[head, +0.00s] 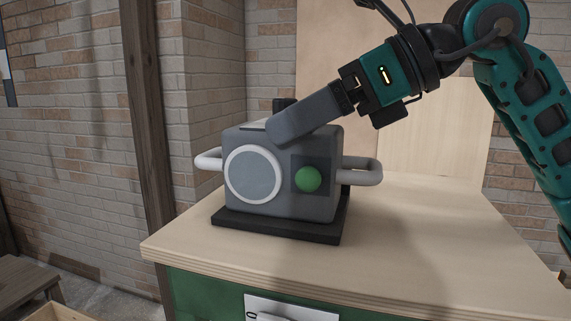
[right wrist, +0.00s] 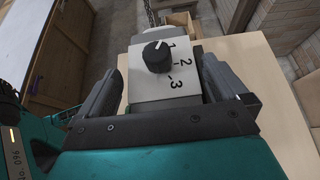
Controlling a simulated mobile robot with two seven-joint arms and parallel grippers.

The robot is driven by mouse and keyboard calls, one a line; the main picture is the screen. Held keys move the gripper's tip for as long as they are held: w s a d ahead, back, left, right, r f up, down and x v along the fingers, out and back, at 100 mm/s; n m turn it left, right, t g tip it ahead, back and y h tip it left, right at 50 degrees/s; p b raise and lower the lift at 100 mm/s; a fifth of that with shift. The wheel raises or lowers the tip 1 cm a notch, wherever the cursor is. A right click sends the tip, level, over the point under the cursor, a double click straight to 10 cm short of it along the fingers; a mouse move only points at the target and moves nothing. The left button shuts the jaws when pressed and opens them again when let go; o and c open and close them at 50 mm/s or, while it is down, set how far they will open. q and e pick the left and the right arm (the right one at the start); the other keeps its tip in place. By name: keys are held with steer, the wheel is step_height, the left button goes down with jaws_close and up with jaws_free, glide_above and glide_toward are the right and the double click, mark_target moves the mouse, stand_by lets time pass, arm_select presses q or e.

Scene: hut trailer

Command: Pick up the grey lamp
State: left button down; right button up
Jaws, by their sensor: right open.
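The grey lamp (head: 236,139) is a boxy grey body with a white-ringed round pane, a green ball on a dark square, and a pale handle on each side. It sits upright on a black base on the wooden worktop. My right gripper (head: 283,128) reaches in from the upper right, its fingers at the lamp's top. In the right wrist view my right gripper (right wrist: 160,75) is open; a white plate marked 1, 2, 3 with a black knob (right wrist: 157,57) shows between the fingers. Whether they touch the lamp I cannot tell. My left gripper is not in view.
The pale wooden worktop (head: 430,245) is clear to the right of the lamp. Its green front carries a white panel (head: 290,308). A pale board (head: 430,140) and a brick wall (head: 90,110) stand behind. A dark post (head: 148,100) rises left of the worktop.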

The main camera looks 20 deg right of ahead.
steer(key=shift+x, duration=1.6)
steer(key=shift+d, duration=0.1)
steer(key=shift+c, duration=0.3)
steer(key=c, duration=1)
